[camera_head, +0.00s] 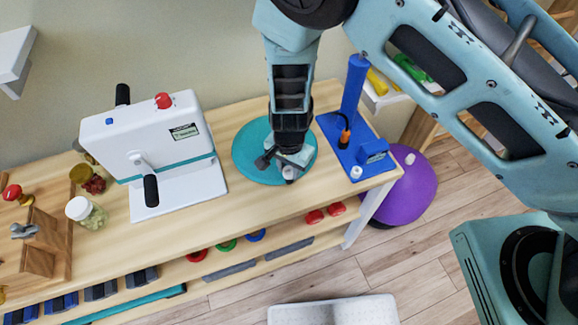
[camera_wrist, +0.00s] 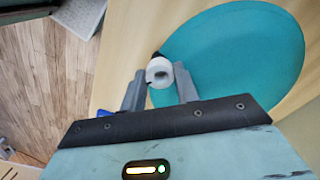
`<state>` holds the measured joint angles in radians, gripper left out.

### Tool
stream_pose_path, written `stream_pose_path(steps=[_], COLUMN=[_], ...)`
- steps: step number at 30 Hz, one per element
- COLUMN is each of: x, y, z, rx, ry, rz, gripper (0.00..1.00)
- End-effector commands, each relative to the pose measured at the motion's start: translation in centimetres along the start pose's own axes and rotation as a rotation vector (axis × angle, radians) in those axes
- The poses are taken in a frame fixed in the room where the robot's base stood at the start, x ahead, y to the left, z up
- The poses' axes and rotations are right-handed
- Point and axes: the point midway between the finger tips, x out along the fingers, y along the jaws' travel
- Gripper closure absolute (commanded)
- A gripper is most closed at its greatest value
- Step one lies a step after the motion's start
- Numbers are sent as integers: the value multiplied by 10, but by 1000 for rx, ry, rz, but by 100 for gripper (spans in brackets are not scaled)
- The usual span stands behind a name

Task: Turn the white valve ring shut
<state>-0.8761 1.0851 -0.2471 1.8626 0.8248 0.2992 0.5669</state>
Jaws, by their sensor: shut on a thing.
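The white valve ring (camera_wrist: 160,72) is a small round piece with a dark hole, at the near edge of the round teal cushion (camera_wrist: 245,48) in the wrist view. My gripper (camera_wrist: 160,84) is shut on it, with one grey finger on each side. In the head view, my gripper (camera_head: 288,168) points down at the front edge of the teal cushion (camera_head: 248,160), which lies flat on the wooden bench. The fingers mostly hide the ring there. How far the ring is turned cannot be told.
A blue stand (camera_head: 353,90) with a white knob (camera_head: 356,172) stands close at the right. A white crank machine (camera_head: 160,145) stands at the left, with jars (camera_head: 86,212) beyond it. The wooden bench (camera_head: 240,210) is clear before the cushion. A purple ball (camera_head: 415,190) rests on the floor.

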Motion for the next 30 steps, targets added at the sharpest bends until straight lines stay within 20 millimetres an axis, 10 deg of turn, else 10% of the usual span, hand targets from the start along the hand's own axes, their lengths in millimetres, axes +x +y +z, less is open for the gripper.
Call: stream_pose_path(steps=[5, 6, 8, 30], x=[0, 0, 0, 1], y=[0, 0, 0, -2], z=[1, 1, 1, 0], rx=[-2, -2, -2, -114], ry=[-2, -2, -1, 1], rz=[1, 1, 1, -4], gripper=[92, 58, 48, 48])
